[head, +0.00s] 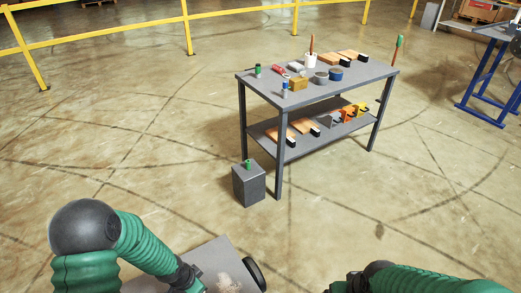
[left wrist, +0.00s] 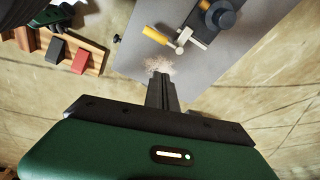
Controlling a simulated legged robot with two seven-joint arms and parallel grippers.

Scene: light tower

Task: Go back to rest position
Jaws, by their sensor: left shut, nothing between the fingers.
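My left arm comes in from the left in the head view, a green ribbed sleeve ending in a dark wrist at the bottom edge; its fingertips are cut off there. In the left wrist view my left gripper (left wrist: 162,92) is shut and empty. Its fingers point at a grey board (left wrist: 128,62) with a pale worn patch. My right arm lies along the bottom right of the head view. Only dark parts near my right gripper (head: 345,286) show, and its fingers cannot be made out.
A yellow-handled tool (left wrist: 156,35) and a dark clamp-like device (left wrist: 215,18) lie on the board. A wooden rack (left wrist: 95,57) holds blocks. A grey workbench (head: 318,92) with tools stands ahead, beside a grey box (head: 249,186). Yellow railing (head: 120,30) runs behind. The floor between is clear.

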